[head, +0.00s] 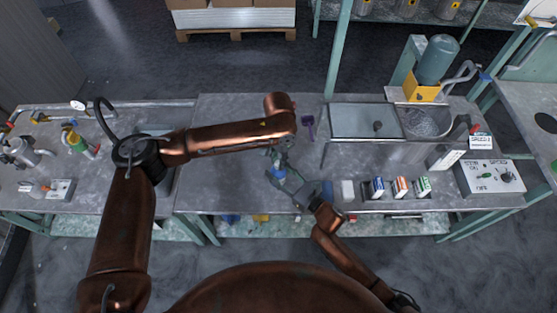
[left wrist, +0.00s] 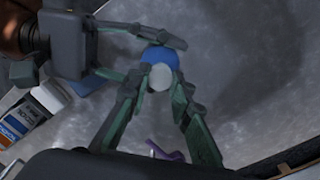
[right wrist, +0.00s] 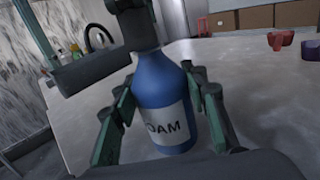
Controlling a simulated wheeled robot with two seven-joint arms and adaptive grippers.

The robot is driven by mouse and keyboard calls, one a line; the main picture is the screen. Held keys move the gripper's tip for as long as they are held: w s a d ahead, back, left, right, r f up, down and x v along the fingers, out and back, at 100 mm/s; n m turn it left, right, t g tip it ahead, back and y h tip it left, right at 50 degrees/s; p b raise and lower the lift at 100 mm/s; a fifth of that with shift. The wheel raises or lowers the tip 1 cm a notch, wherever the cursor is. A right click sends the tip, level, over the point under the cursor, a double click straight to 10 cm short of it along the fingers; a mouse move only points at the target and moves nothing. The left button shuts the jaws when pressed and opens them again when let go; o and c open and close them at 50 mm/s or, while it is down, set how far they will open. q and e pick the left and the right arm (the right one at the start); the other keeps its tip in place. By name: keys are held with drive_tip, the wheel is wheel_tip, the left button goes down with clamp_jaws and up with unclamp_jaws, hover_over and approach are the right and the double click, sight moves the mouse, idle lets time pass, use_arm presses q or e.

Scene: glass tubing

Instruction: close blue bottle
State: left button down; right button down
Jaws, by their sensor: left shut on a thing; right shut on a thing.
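The blue bottle (right wrist: 160,95) stands upright on the grey table with a white label reading "OAM". It also shows in the head view (head: 278,171) and, from above, in the left wrist view (left wrist: 158,55). My right gripper (right wrist: 160,110) is shut around the bottle's body, a finger on each side. My left gripper (left wrist: 160,82) points down over the bottle's top, its fingertips shut on a round white cap (left wrist: 160,77). The cap is at the bottle's mouth; I cannot tell whether it is seated. In the right wrist view my left gripper hides the bottle's neck.
A purple tool (head: 308,125) lies behind the bottle. A white container (head: 347,190) and small boxes, blue (head: 377,188), orange (head: 400,188) and green (head: 423,187), stand to the right.

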use_arm(q)
drive_tip(key=m, duration=0.4)
drive_tip(key=shift+m, duration=0.4)
drive_tip(key=c, duration=1.7)
unclamp_jaws()
drive_tip(key=shift+o, duration=0.2)
wheel_tip(320, 180, up, 12)
use_arm(e)
drive_tip(key=c, duration=1.1)
unclamp_jaws()
drive_tip(key=v, duration=1.2)
